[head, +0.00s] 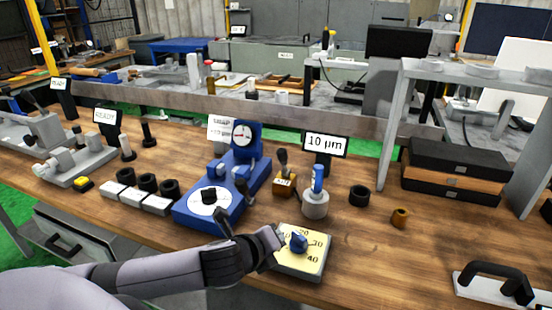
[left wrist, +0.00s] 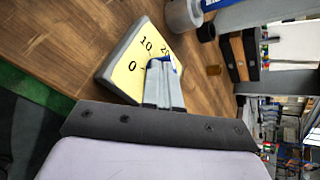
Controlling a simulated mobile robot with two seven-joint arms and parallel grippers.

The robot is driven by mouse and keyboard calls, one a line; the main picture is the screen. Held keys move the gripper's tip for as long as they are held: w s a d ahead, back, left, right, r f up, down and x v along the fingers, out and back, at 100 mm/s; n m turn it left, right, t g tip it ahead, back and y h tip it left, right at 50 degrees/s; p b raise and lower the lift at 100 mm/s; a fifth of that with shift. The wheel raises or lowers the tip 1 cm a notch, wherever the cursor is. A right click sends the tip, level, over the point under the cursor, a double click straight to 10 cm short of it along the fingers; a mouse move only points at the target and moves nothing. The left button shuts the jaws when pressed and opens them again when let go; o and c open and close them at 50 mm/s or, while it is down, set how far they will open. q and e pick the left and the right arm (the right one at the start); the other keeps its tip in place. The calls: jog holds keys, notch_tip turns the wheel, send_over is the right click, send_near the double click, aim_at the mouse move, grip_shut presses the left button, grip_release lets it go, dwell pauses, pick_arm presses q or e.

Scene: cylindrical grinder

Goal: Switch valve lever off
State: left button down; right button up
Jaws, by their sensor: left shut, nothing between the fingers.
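A small brass-coloured block (head: 284,186) with a dark upright lever (head: 282,160) stands behind the dial box; it looks like the valve lever, but its label is too small to read. My left gripper (head: 281,236) is shut and empty. Its fingertips are at the left side of the blue knob (head: 299,242) on the yellow dial box (head: 291,268). In the left wrist view, the shut fingers (left wrist: 161,76) overlap the blue knob, and I cannot tell whether they touch it. The yellow dial face (left wrist: 127,78) shows 0, 10 and 20. My right gripper is out of view.
A blue gauge stand (head: 205,213) is left of the dial box. A grey cylinder with a blue top (head: 316,206) stands behind it, near the 10 µm sign (head: 325,144). A black ring (head: 359,195) and brass ring (head: 400,218) lie right. The table's right front is mostly clear.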

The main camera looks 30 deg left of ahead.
pick_arm(q)
jog(key=w+a+r+m+t+y, duration=0.2)
jog(key=w+a+r+m, duration=0.3)
jog(key=a+r+m, duration=0.3)
jog(key=shift+w+a, duration=0.25)
jog(key=shift+a, duration=0.25)
